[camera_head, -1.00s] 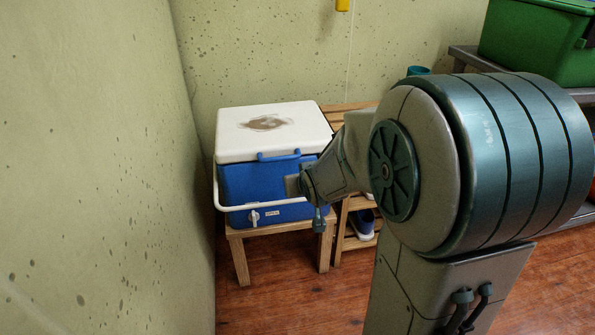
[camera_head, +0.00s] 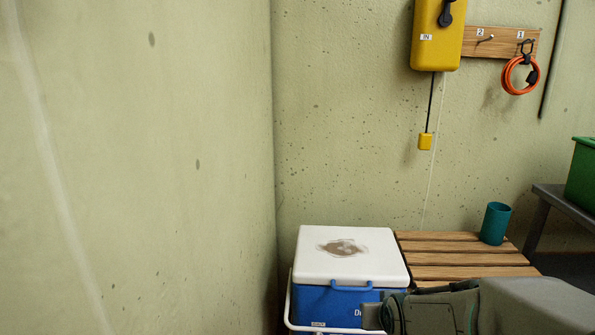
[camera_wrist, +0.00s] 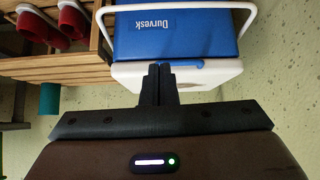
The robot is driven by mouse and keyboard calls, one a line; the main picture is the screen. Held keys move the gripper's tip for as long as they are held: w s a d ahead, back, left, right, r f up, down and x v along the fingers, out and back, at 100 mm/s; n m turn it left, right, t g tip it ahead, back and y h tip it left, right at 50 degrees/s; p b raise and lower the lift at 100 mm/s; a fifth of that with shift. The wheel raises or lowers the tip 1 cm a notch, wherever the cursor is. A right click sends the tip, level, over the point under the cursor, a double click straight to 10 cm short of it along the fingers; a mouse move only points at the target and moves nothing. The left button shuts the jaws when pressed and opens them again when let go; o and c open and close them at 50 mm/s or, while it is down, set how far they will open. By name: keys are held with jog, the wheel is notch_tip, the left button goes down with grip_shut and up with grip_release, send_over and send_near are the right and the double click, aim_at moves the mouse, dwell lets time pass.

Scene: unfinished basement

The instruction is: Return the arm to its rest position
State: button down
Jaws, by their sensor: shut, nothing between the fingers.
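My gripper (camera_wrist: 159,72) is shut and empty in the wrist view, its two dark fingers pressed together. In that view its fingertips overlap the white lid of a blue cooler (camera_wrist: 176,34); I cannot tell whether they touch it. In the head view my arm reaches in from the lower right, and its end is by the right front of the cooler (camera_head: 325,305). The fingertips are not clear there. The cooler's white lid (camera_head: 350,257) is closed and has a brown stain on top.
A slatted wooden bench (camera_head: 455,258) beside the cooler bears a teal cup (camera_head: 495,223). A yellow wall box (camera_head: 437,35) and an orange coil (camera_head: 520,75) hang above. A green bin (camera_head: 582,178) stands on a dark shelf at right. A bare wall closes the left side.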

jog(key=s+a+r+g+p, duration=0.1)
jog(key=s+r+p, duration=0.4)
jog(key=r+p, duration=0.5)
jog(key=s+a+r+g+p, duration=0.1)
jog(key=s+r+g+p, duration=0.2)
jog(key=r+p, duration=0.6)
jog(key=s+a+r+g+p, duration=0.1)
jog(key=s+r+p, duration=0.7)
jog(key=r, duration=0.7)
jog(key=p, duration=0.2)
jog(key=shift+r+g+y+p, duration=0.2)
jog(key=shift+g+y+p, duration=0.1)
jog(key=shift+g, duration=0.1)
